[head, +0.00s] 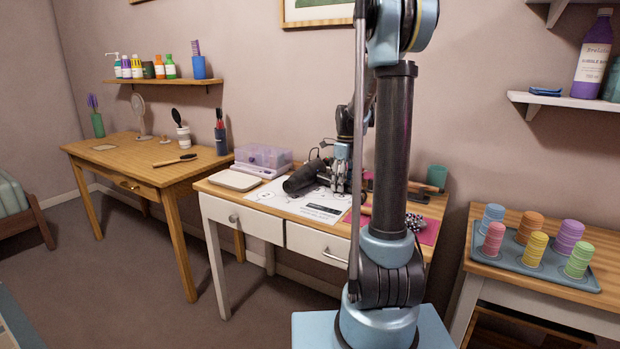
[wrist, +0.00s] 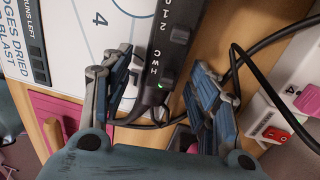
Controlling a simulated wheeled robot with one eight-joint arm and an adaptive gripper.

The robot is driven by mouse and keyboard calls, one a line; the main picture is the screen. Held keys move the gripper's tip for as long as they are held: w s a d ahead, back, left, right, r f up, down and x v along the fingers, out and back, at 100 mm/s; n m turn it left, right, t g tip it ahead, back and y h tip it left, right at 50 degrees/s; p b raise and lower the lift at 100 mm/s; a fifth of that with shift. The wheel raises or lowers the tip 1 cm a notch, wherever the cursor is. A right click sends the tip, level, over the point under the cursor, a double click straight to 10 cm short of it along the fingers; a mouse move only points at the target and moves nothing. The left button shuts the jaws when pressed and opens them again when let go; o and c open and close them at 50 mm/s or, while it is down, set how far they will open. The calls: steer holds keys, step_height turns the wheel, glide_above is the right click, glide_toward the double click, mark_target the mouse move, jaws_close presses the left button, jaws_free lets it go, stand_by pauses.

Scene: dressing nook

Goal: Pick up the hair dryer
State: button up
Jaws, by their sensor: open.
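The black hair dryer (head: 303,178) lies on the middle table, its thick barrel pointing left in the head view. In the wrist view its dark handle (wrist: 172,45) carries switches marked 0 1 2 and C W H and a small green light. My gripper (head: 341,168) is at the dryer's right end, low over the table. In the wrist view my open gripper (wrist: 160,70) has one blue-grey finger on each side of the handle, with gaps visible. A black cord curves from the handle's end to the right.
A printed white sheet (head: 318,205) lies under the dryer, beside a pink mat (head: 430,232). A purple box (head: 263,158) and pale flat case (head: 233,180) stand left. A white power strip (wrist: 268,120) with a red switch is right of my fingers in the wrist view.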

jaws_close()
steer(key=shift+r, duration=0.1)
